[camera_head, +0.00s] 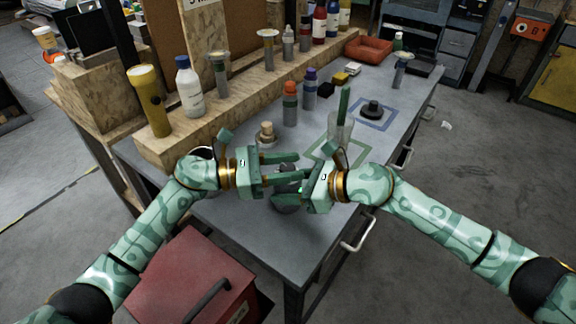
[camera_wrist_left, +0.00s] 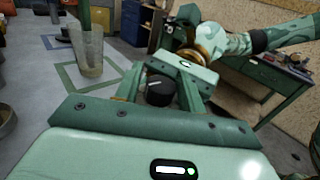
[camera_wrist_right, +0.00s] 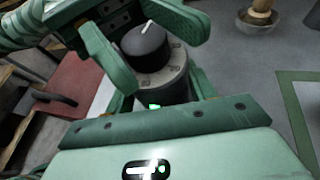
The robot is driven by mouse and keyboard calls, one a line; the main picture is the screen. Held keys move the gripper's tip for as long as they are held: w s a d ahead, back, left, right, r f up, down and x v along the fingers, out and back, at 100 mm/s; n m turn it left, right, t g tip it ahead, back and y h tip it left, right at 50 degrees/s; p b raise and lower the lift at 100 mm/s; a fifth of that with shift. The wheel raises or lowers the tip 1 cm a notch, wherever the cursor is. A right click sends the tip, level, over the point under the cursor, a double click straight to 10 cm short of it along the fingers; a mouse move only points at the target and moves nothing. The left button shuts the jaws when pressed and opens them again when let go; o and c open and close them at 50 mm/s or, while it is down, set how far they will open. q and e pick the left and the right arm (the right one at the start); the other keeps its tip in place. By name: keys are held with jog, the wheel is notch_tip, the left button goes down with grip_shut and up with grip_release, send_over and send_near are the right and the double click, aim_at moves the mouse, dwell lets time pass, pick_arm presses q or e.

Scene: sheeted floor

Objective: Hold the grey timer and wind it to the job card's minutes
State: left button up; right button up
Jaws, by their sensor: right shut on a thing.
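The grey timer (camera_wrist_right: 166,80) has a black knob (camera_wrist_right: 145,45) with a white pointer line; its dial figures are too small to read surely. In the right wrist view the pointer aims toward the top. My right gripper (camera_head: 305,190) is shut on the timer's grey body, which shows low between the arms in the head view (camera_head: 286,207). My left gripper (camera_head: 298,168) is open, its fingers on either side of the knob with gaps; the knob also shows in the left wrist view (camera_wrist_left: 159,92). A white sheet (camera_head: 207,3) on the board is cut off, so no minutes are readable.
On the bench (camera_head: 245,215) stand a clear cup (camera_head: 340,128) with a green stick, a wooden-topped pot (camera_head: 266,134), bottles (camera_head: 290,104) and a black object (camera_head: 372,109) inside a blue outline. A yellow torch (camera_head: 149,100) stands on the wooden ledge. A red box (camera_head: 190,280) is in front.

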aim_at(285, 166)
pick_arm(q)
jog(key=shift+o, duration=0.5)
jog(key=shift+r, duration=0.1)
notch_tip(285, 166, up, 10)
jog(key=shift+f, duration=0.1)
jog(key=shift+c, duration=1.2)
jog(key=shift+a+f, duration=0.25)
jog(key=shift+f, duration=0.1)
jog(key=s+a+f+n+t+y, duration=0.2)
jog(key=s+a+f+n+t, duration=0.35)
jog(key=a+f, duration=0.4)
jog(key=shift+m+t, duration=0.45)
jog(key=shift+m, duration=0.1)
jog(key=x, duration=1.1)
jog(key=shift+d+f, duration=0.3)
